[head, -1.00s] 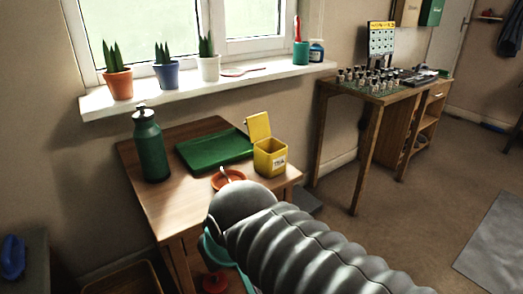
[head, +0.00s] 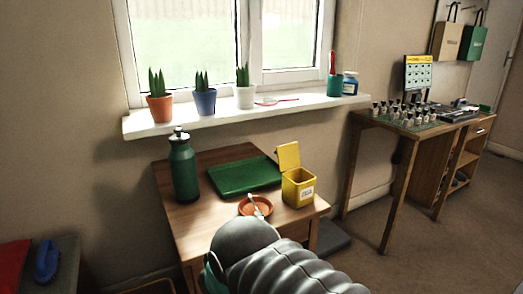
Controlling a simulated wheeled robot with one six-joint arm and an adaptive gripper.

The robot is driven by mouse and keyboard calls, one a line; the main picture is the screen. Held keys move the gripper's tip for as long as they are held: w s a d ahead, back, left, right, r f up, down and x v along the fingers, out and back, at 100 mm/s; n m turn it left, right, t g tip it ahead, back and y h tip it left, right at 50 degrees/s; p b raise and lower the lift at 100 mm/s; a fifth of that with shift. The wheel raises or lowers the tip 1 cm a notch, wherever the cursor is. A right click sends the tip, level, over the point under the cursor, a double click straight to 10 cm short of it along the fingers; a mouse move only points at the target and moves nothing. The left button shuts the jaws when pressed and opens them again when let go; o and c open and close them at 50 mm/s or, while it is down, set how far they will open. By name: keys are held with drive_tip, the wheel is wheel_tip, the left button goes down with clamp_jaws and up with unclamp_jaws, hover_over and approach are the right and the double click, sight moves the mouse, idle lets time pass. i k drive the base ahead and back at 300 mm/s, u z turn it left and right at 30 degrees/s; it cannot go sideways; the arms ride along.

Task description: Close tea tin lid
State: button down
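The yellow tea tin (head: 298,190) stands upright near the right edge of the small wooden table (head: 187,224). Its hinged lid (head: 288,156) is up, tilted at the back, and the opening shows from above. A white label is on the tin's front. My arm's grey ribbed sleeve fills the lower middle of the head view, in front of the table. My gripper is hidden from view, so its fingers and what they hold cannot be seen.
An orange saucer (head: 249,210) with a spoon lies just left of the tin. A green tray (head: 243,177) and a green bottle (head: 184,168) stand farther left. The windowsill (head: 220,118) with potted cacti runs behind.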

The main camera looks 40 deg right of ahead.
sight(289, 155)
drive_tip(key=u, duration=0.1)
drive_tip(key=k, duration=0.6)
drive_tip(key=z, duration=0.9)
drive_tip(key=i, duration=0.35)
drive_tip(key=z, duration=0.05)
